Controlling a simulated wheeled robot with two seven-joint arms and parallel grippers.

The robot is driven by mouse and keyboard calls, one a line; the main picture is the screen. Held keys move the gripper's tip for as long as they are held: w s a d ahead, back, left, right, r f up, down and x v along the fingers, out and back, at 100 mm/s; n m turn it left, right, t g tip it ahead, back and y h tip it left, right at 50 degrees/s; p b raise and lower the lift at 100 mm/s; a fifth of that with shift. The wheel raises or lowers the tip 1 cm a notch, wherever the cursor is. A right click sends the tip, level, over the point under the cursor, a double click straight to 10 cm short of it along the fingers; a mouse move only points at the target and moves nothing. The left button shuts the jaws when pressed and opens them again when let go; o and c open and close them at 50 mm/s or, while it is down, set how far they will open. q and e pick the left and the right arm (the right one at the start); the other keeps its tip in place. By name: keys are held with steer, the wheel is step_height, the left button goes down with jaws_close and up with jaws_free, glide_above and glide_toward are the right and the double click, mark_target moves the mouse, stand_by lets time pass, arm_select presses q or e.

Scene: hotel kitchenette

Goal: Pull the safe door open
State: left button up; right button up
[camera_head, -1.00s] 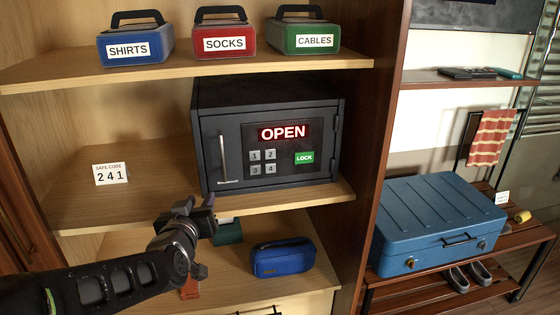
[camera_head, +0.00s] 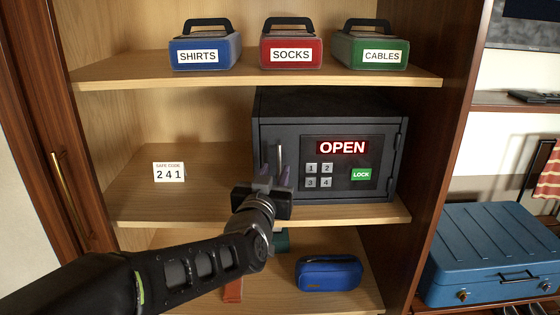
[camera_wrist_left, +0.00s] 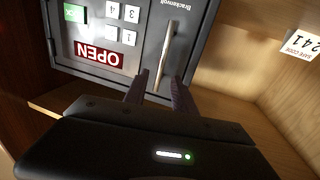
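The dark grey safe (camera_head: 330,106) stands on the middle shelf, its door looking shut. Its red display (camera_head: 342,147) reads OPEN, above keys 1 to 4 and a green LOCK button (camera_head: 361,174). The upright silver door handle (camera_head: 279,154) is at the door's left; its lower part is hidden behind my gripper in the head view. My left gripper (camera_head: 275,178) is open in front of the handle. In the left wrist view its two fingers (camera_wrist_left: 160,92) are apart, with one end of the handle (camera_wrist_left: 167,50) in line with the gap. My right gripper is not in view.
A safe code card (camera_head: 169,172) reading 241 stands left of the safe. Labelled boxes, such as SOCKS (camera_head: 291,48), sit on the shelf above. A blue pouch (camera_head: 328,273) lies below. A blue case (camera_head: 490,250) is at the right.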

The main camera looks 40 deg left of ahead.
mark_target(279, 162)
arm_select(q)
steer(key=x, duration=0.6)
steer(key=shift+w+a+p, duration=0.1)
steer(key=shift+w+p, duration=0.05)
steer(key=shift+p, duration=0.25)
jaws_close()
stand_by(1.0)
